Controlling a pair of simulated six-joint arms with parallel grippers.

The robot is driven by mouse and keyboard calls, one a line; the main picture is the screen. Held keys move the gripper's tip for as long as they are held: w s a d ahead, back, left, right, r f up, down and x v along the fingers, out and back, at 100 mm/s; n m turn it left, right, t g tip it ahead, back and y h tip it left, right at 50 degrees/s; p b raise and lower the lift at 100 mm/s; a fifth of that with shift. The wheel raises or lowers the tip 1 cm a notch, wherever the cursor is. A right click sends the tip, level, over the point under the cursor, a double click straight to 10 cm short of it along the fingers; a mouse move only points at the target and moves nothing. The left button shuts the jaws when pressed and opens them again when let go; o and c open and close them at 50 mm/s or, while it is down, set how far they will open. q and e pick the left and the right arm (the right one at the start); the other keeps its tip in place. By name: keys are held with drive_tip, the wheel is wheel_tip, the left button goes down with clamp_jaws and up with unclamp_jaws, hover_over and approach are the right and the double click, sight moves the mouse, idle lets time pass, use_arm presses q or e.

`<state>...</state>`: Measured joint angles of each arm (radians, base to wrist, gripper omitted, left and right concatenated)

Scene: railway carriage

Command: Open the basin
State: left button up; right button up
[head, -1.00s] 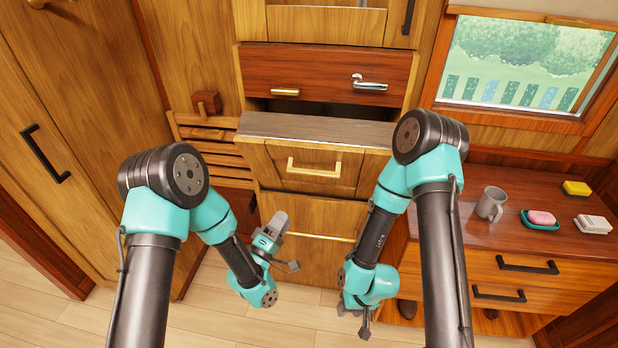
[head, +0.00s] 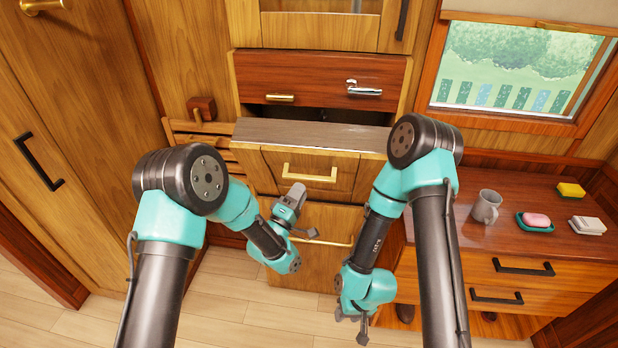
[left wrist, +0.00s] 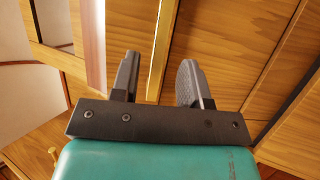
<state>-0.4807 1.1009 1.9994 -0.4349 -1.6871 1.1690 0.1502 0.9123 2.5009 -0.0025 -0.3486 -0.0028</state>
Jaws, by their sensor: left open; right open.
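The basin front is a wooden panel (head: 275,163) with a grey-brown top slab (head: 310,134) and a brass bar handle (head: 310,174). It juts out below a dark gap in the cabinet; no bowl is visible. A chrome tap (head: 364,90) is on the red-brown panel above. My left gripper (head: 297,194) is open, just below and left of the handle, with no visible contact. In the left wrist view its two fingers (left wrist: 158,75) are apart, with a brass-coloured strip running between and beyond them. My right gripper (head: 351,322) is low, pointing down, away from the basin front.
A lower brass handle (head: 325,240) crosses the cabinet just below my left gripper. The counter at right holds a grey mug (head: 486,206), pink soap in a teal dish (head: 536,220), a yellow sponge (head: 571,190) and a white item (head: 588,226). Wooden slats (head: 205,137) stand left.

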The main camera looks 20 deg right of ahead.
sight(309, 177)
use_arm(q)
drive_tip(key=x, duration=0.6)
clamp_jaws()
idle(0.3)
